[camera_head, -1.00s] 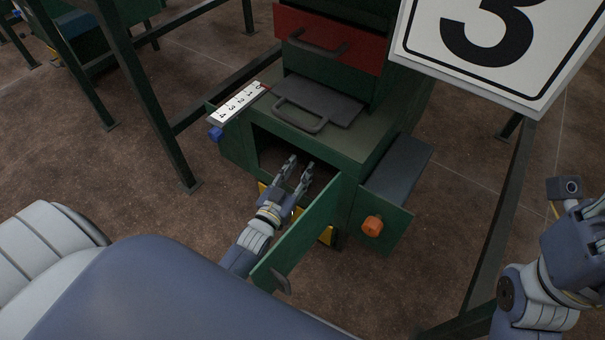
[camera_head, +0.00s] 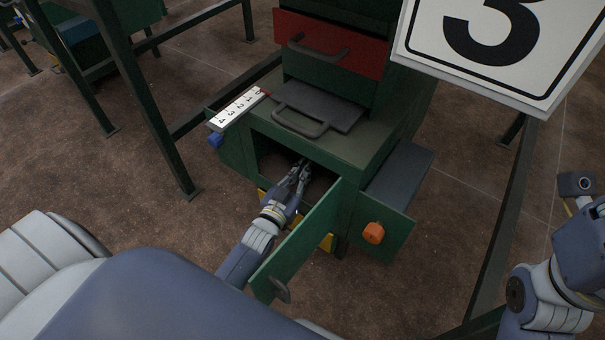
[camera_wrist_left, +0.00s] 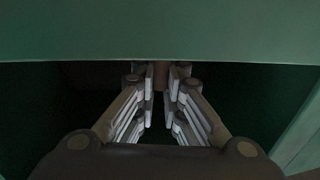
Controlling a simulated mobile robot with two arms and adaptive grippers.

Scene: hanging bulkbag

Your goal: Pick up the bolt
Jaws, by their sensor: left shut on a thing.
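My left gripper (camera_head: 301,168) reaches through the front opening of the green cabinet (camera_head: 335,142). Its fingers are closed together in the dark compartment. In the left wrist view the fingertips (camera_wrist_left: 161,82) are shut on a small brownish piece, the bolt (camera_wrist_left: 160,76). Only a short part of the bolt shows between the finger pads; its ends are hidden. In the head view the bolt is too small and dark to tell clearly. Of my right arm, only the wrist part shows at the right edge; its fingers are out of the picture.
The cabinet's green door (camera_head: 312,232) stands open just right of my left forearm. A numbered white scale (camera_head: 237,107) and a blue knob (camera_head: 215,140) are at the cabinet's left. An orange knob (camera_head: 373,233) is at the right. A large "3" sign (camera_head: 560,60) hangs at upper right.

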